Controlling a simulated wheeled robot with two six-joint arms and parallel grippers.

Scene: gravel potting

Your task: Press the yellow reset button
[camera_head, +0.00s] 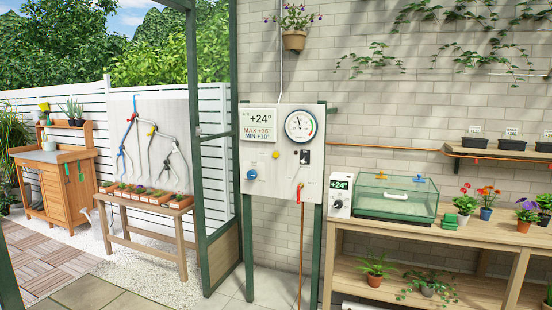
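A small yellow button (276,154) sits on the upright white control panel (277,190), below and right of the digital display (258,124) reading +24°, MAX +36° and MIN +10°. The round gauge (300,125) is to the button's upper right. A blue knob (252,175) is to its lower left, and a dark switch (304,157) is to its right. A red-handled lever (299,190) with a pipe below it is lower on the panel. Nothing covers the button. Neither of my grippers shows in this view.
The panel stands on green posts (318,258) before a brick wall. Right of it, a wooden bench (450,238) holds a green clear-lidded box (397,197), a white thermostat box (340,195) and potted flowers. Left are a green door frame (197,150) and a low planter table (145,205).

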